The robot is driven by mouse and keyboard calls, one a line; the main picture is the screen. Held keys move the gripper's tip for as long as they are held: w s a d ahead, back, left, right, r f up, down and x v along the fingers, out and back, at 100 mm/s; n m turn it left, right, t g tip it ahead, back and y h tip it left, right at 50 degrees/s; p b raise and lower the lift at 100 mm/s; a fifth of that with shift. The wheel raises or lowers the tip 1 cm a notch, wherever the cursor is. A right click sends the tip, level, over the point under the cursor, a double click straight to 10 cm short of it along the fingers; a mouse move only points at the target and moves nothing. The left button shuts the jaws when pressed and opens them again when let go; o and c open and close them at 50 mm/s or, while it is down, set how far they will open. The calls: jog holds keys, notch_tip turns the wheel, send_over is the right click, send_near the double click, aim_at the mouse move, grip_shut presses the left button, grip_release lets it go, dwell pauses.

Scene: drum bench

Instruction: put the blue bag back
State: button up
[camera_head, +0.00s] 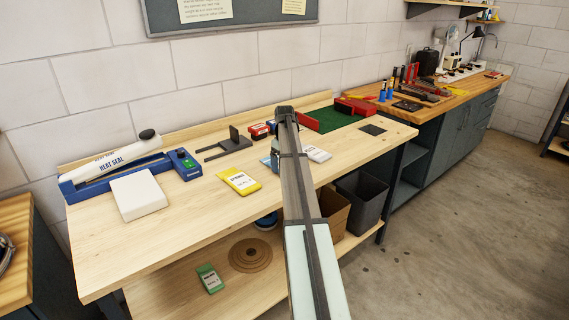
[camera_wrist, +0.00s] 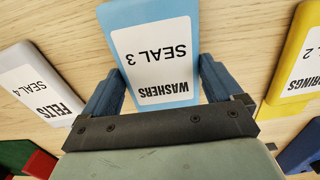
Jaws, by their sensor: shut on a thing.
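The blue bag is light blue with a white label reading WASHERS SEAL 3 (camera_wrist: 150,18). In the wrist view my gripper (camera_wrist: 157,75) has one dark blue finger on each side of it and is shut on it. In the head view only a sliver of the blue bag (camera_head: 266,161) shows left of my arm, which hides the rest and most of the gripper. I cannot tell whether the bag touches the bench (camera_head: 180,231) or is just above it.
A yellow bag (camera_head: 239,181) lies left of the blue bag, and a white FELTS SEAL 4 bag (camera_head: 317,153) lies right. The blue heat sealer (camera_head: 110,170) and a white block (camera_head: 138,194) stand at the left. A green mat (camera_head: 335,119) with red parts lies at the back right.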

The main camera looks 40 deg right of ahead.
jog(key=shift+f, duration=0.25)
jog(key=o, duration=0.8)
jog(key=shift+r, duration=0.1)
notch_tip(320, 180, up, 12)
jog(key=shift+r, duration=0.1)
dwell(0.3)
